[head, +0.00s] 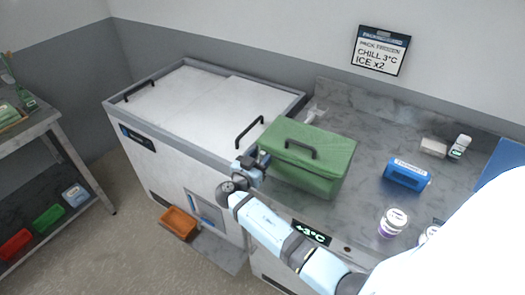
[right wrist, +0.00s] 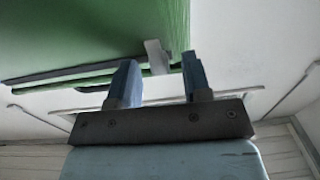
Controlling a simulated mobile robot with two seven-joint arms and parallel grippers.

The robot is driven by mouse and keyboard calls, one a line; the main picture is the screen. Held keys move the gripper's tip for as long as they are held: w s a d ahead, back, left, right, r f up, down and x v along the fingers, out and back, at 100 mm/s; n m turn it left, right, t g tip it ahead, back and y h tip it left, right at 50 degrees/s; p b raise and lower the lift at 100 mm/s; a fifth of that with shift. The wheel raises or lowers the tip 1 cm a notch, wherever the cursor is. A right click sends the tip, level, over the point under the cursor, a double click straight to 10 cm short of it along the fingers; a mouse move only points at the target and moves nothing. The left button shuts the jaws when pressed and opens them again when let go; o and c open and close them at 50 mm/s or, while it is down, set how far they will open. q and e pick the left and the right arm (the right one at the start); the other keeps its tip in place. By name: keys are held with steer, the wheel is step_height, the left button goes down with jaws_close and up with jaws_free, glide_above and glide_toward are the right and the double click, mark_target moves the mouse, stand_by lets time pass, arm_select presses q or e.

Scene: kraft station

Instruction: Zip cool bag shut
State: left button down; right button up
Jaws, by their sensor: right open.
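The green cool bag (head: 308,158) stands on the grey counter with its lid down and a dark handle on top. In the right wrist view the bag (right wrist: 90,35) fills the upper left, with dark seam lines along its lower edge. A small pale grey tab (right wrist: 157,57) at the bag's edge looks like the zip pull. My right gripper (head: 260,160) is at the bag's left front corner. Its two blue fingers (right wrist: 156,82) are apart, with the tab showing between them; I cannot tell whether they touch it. My left gripper is not in view.
A white chest freezer (head: 215,95) with black handles stands left of the bag. On the counter to the right are a blue pack (head: 407,175), a white-lidded jar (head: 393,222) and small items. An orange bin (head: 179,222) sits low in front of the freezer.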

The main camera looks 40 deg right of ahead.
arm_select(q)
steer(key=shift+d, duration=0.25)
arm_select(e)
steer(key=shift+d, duration=0.15)
jaws_close()
